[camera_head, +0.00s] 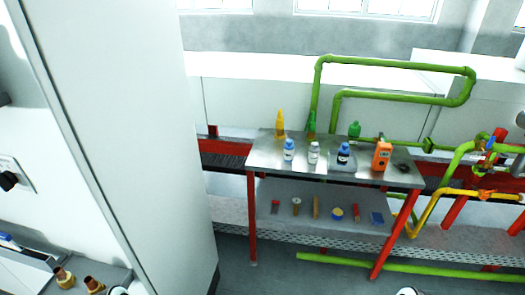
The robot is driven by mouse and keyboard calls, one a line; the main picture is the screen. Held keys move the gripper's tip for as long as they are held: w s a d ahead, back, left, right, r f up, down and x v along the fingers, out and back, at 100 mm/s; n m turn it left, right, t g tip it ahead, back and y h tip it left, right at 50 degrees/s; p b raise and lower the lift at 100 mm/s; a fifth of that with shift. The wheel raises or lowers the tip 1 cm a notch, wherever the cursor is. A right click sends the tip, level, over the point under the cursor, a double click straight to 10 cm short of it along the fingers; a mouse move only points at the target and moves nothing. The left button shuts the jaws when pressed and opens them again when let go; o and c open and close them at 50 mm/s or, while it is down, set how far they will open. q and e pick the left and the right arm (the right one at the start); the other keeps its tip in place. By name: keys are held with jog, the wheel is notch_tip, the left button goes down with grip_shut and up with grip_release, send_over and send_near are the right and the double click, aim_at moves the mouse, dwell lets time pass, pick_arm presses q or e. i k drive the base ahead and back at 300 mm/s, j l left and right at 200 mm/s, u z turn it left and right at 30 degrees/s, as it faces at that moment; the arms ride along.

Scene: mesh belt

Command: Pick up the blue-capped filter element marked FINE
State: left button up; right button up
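No marking that reads FINE can be made out at this size. Two blue-capped items stand upright on the metal table (262,160): a pale bottle-like one (289,153) at the left and a darker one (343,157) on a grey plate or tray further right. A white item with a pale cap (313,155) stands between them. I cannot tell whether any of these is the filter element. Neither of my grippers shows. Small white and dark pieces at the bottom edge may be parts of my arms.
Yellow (280,127) and green (354,130) bottles and an orange device (381,157) share the table. Several small items lie on the lower surface, including a blue-and-yellow round one (337,214). Green pipes (397,62) run behind. A tall white cabinet (140,130) blocks the left.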

aim_at(289, 148)
jog(key=i+l+u, duration=0.1)
jog(key=l+u, duration=0.25)
jog(key=i+l+u, duration=0.1)
jog(key=u, duration=0.2)
jog(key=l+u, duration=0.7)
jog(key=l, duration=0.7)
